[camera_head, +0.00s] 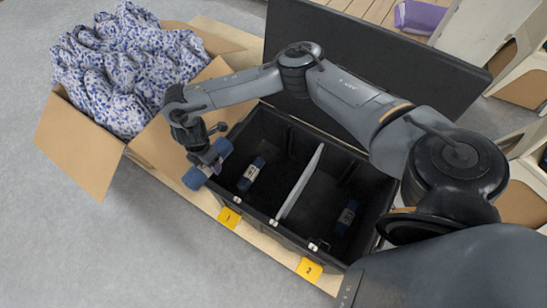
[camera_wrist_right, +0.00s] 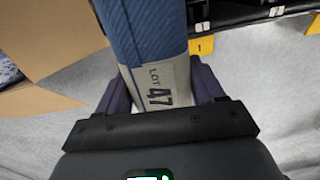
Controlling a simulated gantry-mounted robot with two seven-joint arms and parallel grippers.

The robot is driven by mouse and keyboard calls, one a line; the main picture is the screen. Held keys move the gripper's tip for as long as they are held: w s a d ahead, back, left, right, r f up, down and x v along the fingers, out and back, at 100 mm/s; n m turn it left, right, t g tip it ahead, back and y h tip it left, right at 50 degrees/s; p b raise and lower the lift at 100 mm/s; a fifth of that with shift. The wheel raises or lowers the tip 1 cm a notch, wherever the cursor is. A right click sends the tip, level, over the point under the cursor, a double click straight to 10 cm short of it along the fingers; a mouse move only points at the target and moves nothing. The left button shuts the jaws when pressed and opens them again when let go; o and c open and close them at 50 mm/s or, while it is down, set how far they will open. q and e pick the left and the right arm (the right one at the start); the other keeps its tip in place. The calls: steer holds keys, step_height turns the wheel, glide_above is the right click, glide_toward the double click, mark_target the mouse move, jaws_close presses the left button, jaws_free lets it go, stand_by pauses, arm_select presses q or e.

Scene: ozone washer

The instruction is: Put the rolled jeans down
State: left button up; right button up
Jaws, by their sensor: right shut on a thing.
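My right gripper (camera_head: 208,157) reaches in from the right in the head view. It is shut on a rolled pair of blue jeans (camera_head: 194,179) with a pale band. In the right wrist view the roll (camera_wrist_right: 150,28) lies between the fingers, and its band reads "LOT 47". The roll appears at the left end of the black two-compartment bin (camera_head: 264,207); its height is unclear. One banded roll (camera_head: 252,172) lies in the bin's left compartment. Another roll (camera_head: 346,216) lies in the right compartment. My left gripper is not in view.
A light divider (camera_head: 300,181) splits the bin, and its black lid (camera_head: 380,60) stands open behind. Yellow tags (camera_head: 229,217) (camera_head: 309,270) sit along the front. A cardboard box (camera_head: 82,150) with blue-and-white patterned cloth (camera_head: 125,70) stands at left. Grey floor in front is clear.

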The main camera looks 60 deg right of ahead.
steer(key=s+d+f+n+b, duration=0.2)
steer(key=s+f+n+b, duration=0.1)
steer(key=f+n, duration=0.4)
steer(key=n+b, duration=1.7)
steer(key=n, duration=1.2)
glide_above(276, 186)
step_height(276, 186, down, 29)
steer(key=shift+n, duration=0.3)
step_height(276, 186, down, 6)
steer(key=b, duration=0.4)
steer(key=shift+a+f, duration=0.15)
steer(key=shift+f+b, duration=1.25)
steer(key=shift+f, duration=0.5)
steer(key=shift+w, duration=0.1)
